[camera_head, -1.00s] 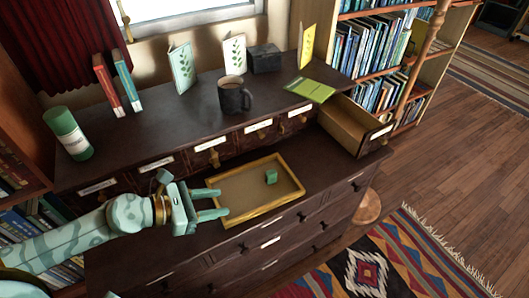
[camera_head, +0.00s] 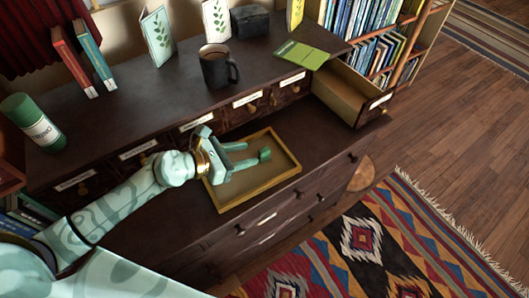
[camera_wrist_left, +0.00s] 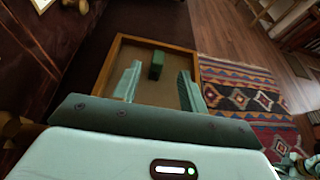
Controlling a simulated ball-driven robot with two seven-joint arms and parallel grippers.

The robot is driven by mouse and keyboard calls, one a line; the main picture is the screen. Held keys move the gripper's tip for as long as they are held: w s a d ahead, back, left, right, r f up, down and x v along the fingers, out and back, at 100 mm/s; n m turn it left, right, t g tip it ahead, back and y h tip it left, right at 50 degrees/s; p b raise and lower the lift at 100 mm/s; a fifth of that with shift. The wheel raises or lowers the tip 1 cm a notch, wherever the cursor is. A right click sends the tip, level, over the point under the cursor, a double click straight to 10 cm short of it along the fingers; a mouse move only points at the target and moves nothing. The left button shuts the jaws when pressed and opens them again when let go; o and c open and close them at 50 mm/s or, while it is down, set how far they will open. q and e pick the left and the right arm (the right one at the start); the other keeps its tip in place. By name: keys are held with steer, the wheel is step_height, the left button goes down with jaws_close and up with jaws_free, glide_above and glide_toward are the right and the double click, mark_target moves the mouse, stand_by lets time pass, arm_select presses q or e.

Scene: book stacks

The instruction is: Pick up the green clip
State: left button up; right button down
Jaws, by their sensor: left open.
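The green clip (camera_head: 265,154) is a small green block in a shallow wooden tray (camera_head: 250,194) on the dark cabinet's lower ledge. The clip (camera_wrist_left: 156,66) also shows in the left wrist view, near the far side of the tray. My left gripper (camera_head: 252,153) is open over the tray, its fingers pointing at the clip. In the left wrist view the clip appears between the two fingertips (camera_wrist_left: 160,70); whether it is level with them or lower, I cannot tell. Nothing is held. My right gripper is not in view.
An open drawer (camera_head: 342,95) juts out right of the tray. The upper shelf holds a dark mug (camera_head: 215,68), a green booklet (camera_head: 302,54), a green canister (camera_head: 34,124) and standing books (camera_head: 95,55). A patterned rug (camera_head: 365,240) lies on the floor.

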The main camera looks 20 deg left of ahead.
mark_target(263, 150)
arm_select(q)
steer(key=b+x, duration=0.1)
steer(key=x, duration=0.3)
steer(key=shift+w+f+b, duration=0.15)
steer(key=shift+f+b, duration=0.05)
steer(key=shift+b, duration=0.1)
steer(key=shift+w+d, duration=0.2)
steer(key=shift+w, duration=0.05)
jaws_close()
